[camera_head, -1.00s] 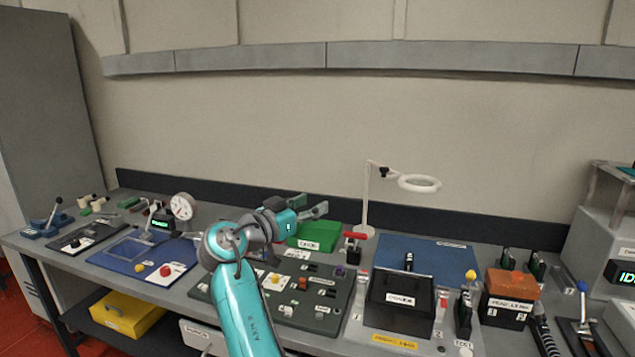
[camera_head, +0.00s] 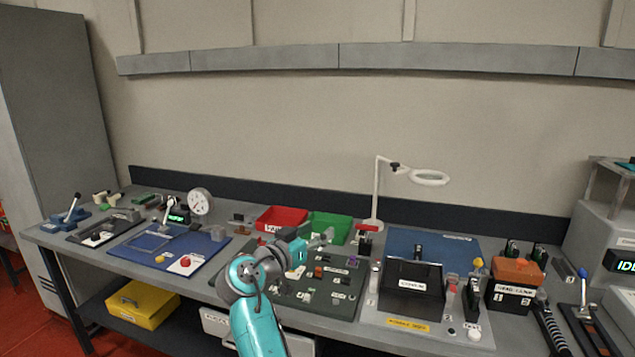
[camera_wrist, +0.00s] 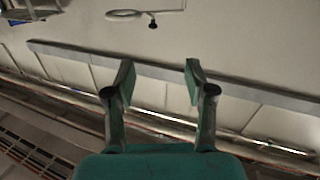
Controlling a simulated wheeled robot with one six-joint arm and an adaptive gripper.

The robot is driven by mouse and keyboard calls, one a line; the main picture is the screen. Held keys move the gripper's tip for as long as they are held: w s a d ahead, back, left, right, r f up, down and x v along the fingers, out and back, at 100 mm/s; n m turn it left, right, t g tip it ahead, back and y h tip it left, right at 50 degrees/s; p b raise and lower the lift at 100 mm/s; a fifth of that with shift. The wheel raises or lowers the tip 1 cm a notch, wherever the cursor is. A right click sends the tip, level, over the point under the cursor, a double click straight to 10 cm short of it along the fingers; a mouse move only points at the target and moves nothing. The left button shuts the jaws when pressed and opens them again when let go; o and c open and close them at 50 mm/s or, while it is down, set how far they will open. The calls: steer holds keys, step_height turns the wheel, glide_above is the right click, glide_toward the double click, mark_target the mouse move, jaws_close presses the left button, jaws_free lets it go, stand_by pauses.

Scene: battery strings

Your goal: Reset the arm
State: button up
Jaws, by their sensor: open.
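My gripper (camera_head: 322,240) is above the dark green board (camera_head: 338,300) in the middle of the workbench, at the end of my teal arm. Its fingers point to the right in the head view. In the wrist view my gripper (camera_wrist: 160,80) shows two fingers spread apart with nothing between them. The wrist view looks toward the wall, with a ring lamp (camera_wrist: 160,13) at its top edge.
A red bin (camera_head: 281,217) and a green bin (camera_head: 329,227) stand behind the board. A white ring lamp (camera_head: 430,178) rises to the right. A dark box (camera_head: 412,285) and an orange-topped box (camera_head: 517,270) stand at the right. A dial gauge (camera_head: 200,201) stands at the left.

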steer(key=s+d+f+n+y, duration=0.1)
steer(key=s+d+f+n, duration=0.1)
steer(key=f, duration=0.6)
steer(key=s+d+f+n+y, duration=0.1)
steer(key=s+d+f+y, duration=0.1)
steer(key=f, duration=0.6)
steer(key=s+d+f+n+y, duration=0.2)
steer(key=s+d+f, duration=0.1)
steer(key=f, duration=0.6)
steer(key=shift+s+d+n+t, duration=0.1)
steer(key=shift+s+n+t, duration=0.2)
steer(key=shift+s, duration=0.2)
steer(key=s+d+f+n+y, duration=0.2)
steer(key=s+d+f, duration=0.2)
steer(key=s+f, duration=0.6)
steer(key=s+d+f+n+y, duration=0.1)
steer(key=s+d+f+y, duration=0.4)
steer(key=s, duration=1)
steer(key=s+a+f+v, duration=0.1)
steer(key=f+v, duration=0.1)
steer(key=v, duration=2.1)
steer(key=s+d+r+m+h, duration=0.1)
steer(key=s+r+m, duration=0.1)
steer(key=s+r, duration=0.6)
steer(key=shift+s+d+r+h, duration=0.3)
steer(key=shift+s+r, duration=0.1)
steer(key=shift+r, duration=0.1)
